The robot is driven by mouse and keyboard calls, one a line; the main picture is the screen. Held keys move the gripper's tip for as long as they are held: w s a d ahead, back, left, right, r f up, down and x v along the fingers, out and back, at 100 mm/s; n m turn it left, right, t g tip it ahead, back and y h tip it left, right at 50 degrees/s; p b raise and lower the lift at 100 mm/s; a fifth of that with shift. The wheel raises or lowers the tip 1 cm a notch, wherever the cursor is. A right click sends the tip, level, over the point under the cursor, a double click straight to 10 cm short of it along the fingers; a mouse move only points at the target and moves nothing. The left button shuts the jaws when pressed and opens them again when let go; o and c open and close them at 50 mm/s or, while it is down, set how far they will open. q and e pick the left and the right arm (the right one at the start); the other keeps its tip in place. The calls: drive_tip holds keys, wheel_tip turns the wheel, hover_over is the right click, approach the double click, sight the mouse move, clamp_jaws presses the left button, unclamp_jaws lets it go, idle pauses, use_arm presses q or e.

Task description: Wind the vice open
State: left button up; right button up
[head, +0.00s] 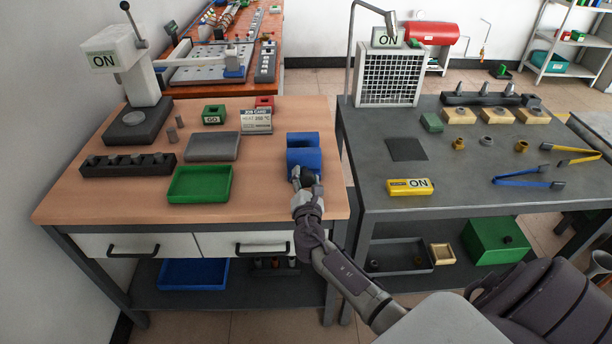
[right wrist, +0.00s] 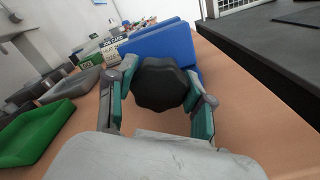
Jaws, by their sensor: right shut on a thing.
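The blue vice (head: 303,142) stands near the right front corner of the wooden bench. It also shows in the right wrist view (right wrist: 165,42), behind its knob. A black lobed knob (right wrist: 161,84) is on the side of the vice facing me. My right gripper (head: 307,178) is at this knob, and in the right wrist view its fingers (right wrist: 160,92) are on either side of the knob, shut on it. The grip hides most of the knob in the head view. How wide the vice jaws stand cannot be told clearly. My left gripper is not in view.
A green tray (head: 200,196), a grey tray (head: 212,158) and a job card (head: 256,121) lie left of the vice. A press (head: 138,95) stands farther left. A gap separates the wooden bench from the dark bench (head: 460,184) on the right.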

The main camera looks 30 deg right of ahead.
drive_tip(key=shift+a+n, duration=0.1)
drive_tip(key=shift+n, duration=0.5)
drive_tip(key=o, duration=1.2)
drive_tip(key=shift+f, duration=0.1)
drive_tip(key=shift+c, duration=0.2)
drive_tip(key=v, duration=1.2)
